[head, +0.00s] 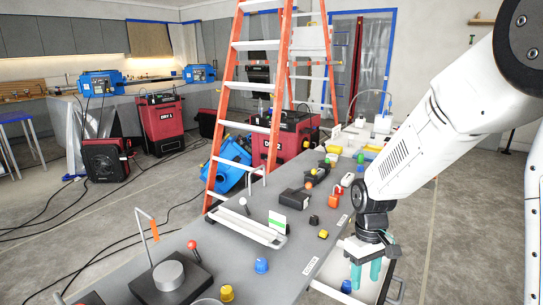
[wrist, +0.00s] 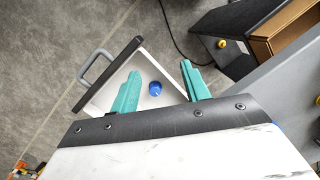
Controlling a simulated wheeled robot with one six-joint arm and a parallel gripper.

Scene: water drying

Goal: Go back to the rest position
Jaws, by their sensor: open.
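My gripper (head: 366,274) has teal fingers and hangs at the right side of the grey workbench in the head view. In the wrist view my gripper (wrist: 160,88) is open, with its two fingers apart and nothing between them touching. An open white drawer (wrist: 128,74) with a grey handle (wrist: 92,66) lies below the fingers. A blue knob-like piece (wrist: 155,88) sits in the drawer, seen in the gap between the fingers. In the head view the blue piece (head: 346,286) shows just left of the fingers.
The workbench (head: 215,255) carries a blue piece (head: 261,265), a yellow piece (head: 227,293), a round metal weight (head: 168,274) and a black tool (head: 295,198). An orange ladder (head: 222,130) stands behind it. Red and blue machines and cables lie on the floor at left. Floor right of the bench looks clear.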

